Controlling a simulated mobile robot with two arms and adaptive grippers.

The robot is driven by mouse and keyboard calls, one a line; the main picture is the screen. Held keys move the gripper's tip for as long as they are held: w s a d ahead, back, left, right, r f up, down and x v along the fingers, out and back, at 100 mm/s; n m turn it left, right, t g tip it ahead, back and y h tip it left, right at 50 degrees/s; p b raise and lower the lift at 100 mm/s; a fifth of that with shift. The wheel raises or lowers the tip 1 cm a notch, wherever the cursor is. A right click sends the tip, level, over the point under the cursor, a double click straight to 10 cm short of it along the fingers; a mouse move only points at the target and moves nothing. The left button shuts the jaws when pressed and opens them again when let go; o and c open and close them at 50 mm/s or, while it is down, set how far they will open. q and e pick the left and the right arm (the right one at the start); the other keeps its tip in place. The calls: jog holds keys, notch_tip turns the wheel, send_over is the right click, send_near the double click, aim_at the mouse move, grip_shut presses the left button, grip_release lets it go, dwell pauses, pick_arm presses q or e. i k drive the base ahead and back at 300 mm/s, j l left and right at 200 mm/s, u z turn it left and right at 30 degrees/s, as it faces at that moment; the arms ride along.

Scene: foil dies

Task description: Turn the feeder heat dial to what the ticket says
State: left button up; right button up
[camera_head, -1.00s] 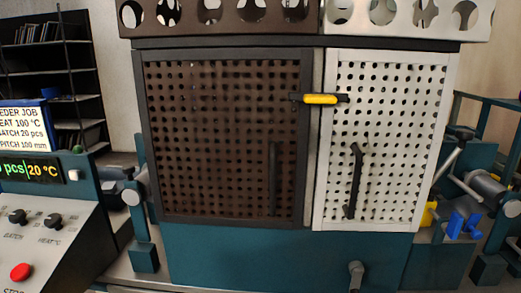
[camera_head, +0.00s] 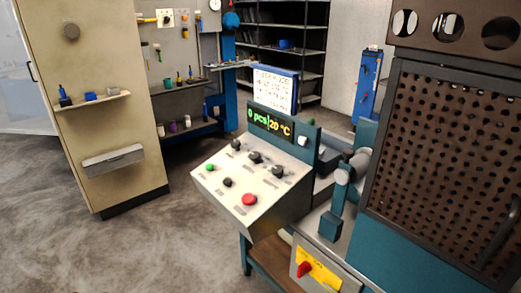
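The feeder control panel (camera_head: 212,184) stands in the middle of the head view, with a sloped pale face. The heat dial (camera_head: 277,171), a black knob, is at the right end of the back row; its pointer is too small to read. The display (camera_head: 270,124) shows 0 pcs and 20 °C. The job ticket (camera_head: 275,90) stands above it, white with a blue edge; its text is blurred now, but the earlier frame reads heat 100 °C, batch 20 pcs, pitch 100 mm. Neither gripper is in view.
The panel also has other black knobs (camera_head: 255,157), a green button (camera_head: 210,167) and a red button (camera_head: 249,199). A red switch on a yellow plate (camera_head: 318,270) sits below right. The perforated brown guard (camera_head: 450,150) stands right, a beige cabinet (camera_head: 95,100) left. Floor before the panel is clear.

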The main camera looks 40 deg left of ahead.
aim_at(278, 170)
jog(key=u, duration=1.15)
